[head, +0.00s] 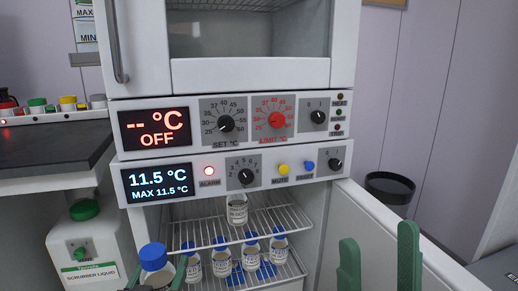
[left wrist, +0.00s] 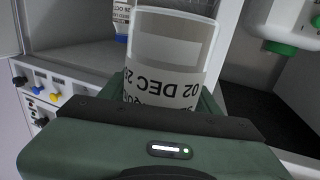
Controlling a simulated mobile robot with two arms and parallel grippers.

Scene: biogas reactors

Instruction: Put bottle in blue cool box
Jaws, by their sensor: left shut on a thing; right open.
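My left gripper (head: 157,277) is at the bottom left of the head view, shut on a bottle with a blue cap (head: 153,257). The held bottle also shows in the left wrist view (left wrist: 170,60), clear-walled with a white label reading "02 DEC". The bottle is in front of the open lower cabinet, left of its shelves. My right gripper (head: 379,262) is open and empty at the bottom right, its green fingers apart, near the open cabinet door. I see no blue cool box in either view.
Several blue-capped bottles (head: 251,248) stand on the lower wire shelf; another bottle (head: 237,209) stands on the upper shelf (head: 283,219). The open white door (head: 400,243) extends on the right. A scrubber liquid canister (head: 85,240) is left, below a dark counter (head: 50,148). A black bin (head: 390,187) stands behind the door.

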